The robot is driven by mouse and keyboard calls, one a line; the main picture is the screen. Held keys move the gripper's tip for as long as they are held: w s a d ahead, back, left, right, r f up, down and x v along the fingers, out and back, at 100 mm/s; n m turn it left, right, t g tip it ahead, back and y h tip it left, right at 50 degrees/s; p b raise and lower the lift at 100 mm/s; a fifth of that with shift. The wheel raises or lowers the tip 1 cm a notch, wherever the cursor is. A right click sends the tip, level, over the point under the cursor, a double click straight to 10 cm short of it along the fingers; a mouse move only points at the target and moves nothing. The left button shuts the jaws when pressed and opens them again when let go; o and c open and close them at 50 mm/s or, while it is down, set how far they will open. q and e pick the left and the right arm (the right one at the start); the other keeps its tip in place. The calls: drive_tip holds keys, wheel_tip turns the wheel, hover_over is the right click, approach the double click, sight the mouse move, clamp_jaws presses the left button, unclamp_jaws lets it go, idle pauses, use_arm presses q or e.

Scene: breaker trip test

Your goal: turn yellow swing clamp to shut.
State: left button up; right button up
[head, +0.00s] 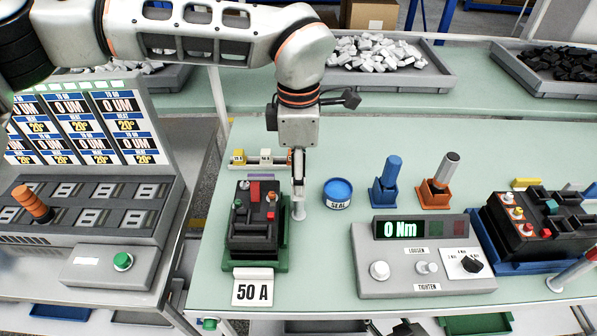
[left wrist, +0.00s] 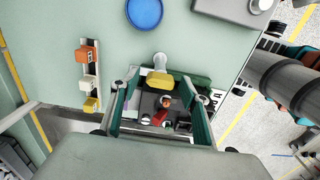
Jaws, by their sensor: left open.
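The yellow swing clamp (left wrist: 159,80) shows in the left wrist view as a short yellow bar at the edge of the green fixture (left wrist: 196,86), beside a pale round post. In the head view the clamp is hidden by my gripper; the pale post (head: 298,208) stands at the fixture's right. A dark breaker (head: 250,222) with red and green parts sits in this fixture. My left gripper (head: 299,182) points down at the fixture's back right corner. In the left wrist view its open fingers (left wrist: 160,77) lie either side of the clamp; contact cannot be told. My right gripper is not in view.
A blue SEAL tin (head: 338,193), a blue tool (head: 390,180) and an orange-based tool (head: 437,183) stand to the right. A grey torque box (head: 415,285) reads 0 Nm. A second breaker (head: 525,225) sits in a blue fixture. A 50 A sign (head: 253,290) stands in front.

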use_arm(q)
drive_tip(key=c, duration=1.1)
drive_tip(key=shift+n, duration=0.4)
drive_tip(key=n+b, duration=0.1)
drive_tip(key=n, duration=0.3)
drive_tip(key=n+b, duration=0.1)
drive_tip(key=n, duration=0.3)
drive_tip(key=shift+n, duration=0.3)
drive_tip(key=n, duration=0.4)
drive_tip(key=shift+r+n+b, duration=0.1)
drive_tip(key=shift+n+b, duration=0.35)
drive_tip(key=shift+n, duration=1.75)
